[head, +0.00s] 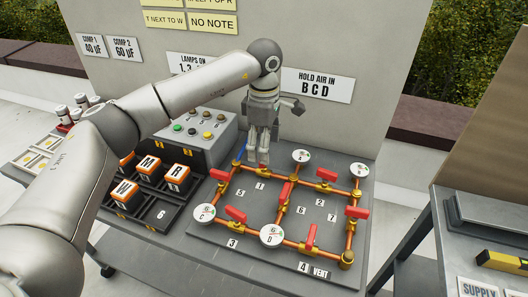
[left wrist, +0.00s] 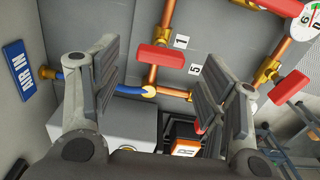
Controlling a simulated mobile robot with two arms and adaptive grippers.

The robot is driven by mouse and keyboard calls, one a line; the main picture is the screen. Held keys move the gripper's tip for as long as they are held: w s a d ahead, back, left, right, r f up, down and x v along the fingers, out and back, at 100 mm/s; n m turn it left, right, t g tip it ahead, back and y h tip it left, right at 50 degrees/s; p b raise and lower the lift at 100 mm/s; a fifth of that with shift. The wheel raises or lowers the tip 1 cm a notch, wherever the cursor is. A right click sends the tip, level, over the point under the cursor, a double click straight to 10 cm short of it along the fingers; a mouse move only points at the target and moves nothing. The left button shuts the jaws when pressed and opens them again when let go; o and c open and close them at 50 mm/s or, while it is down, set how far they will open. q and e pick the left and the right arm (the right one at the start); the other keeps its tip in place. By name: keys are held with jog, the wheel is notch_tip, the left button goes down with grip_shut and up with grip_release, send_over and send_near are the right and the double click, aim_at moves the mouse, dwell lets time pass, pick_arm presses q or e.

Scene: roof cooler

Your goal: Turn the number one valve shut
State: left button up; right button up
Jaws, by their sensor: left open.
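The number one valve's red handle (left wrist: 153,56) shows in the left wrist view on the copper pipe running up from the blue hose corner, beside the "1" label (left wrist: 181,42). The handle lies across its pipe. In the head view, the "1" label (head: 261,187) is visible, but my gripper hides the handle behind it. My left gripper (head: 258,160) points down over the pipe between the blue hose inlet and gauge A. In the left wrist view its fingers (left wrist: 162,72) are spread apart with nothing held, the handle showing beyond the gap. Contact cannot be told. My right gripper is not in view.
Several other red handles, such as the one near "2" (head: 326,174), and gauges A (head: 301,156), C (head: 205,212) and D (head: 271,235) stand on the panel. A grey button box (head: 203,131) and a rack of orange blocks (head: 160,220) stand to the left. A wall rises behind.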

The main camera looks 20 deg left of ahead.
pick_arm(q)
notch_tip(320, 180, up, 9)
dwell(0.6)
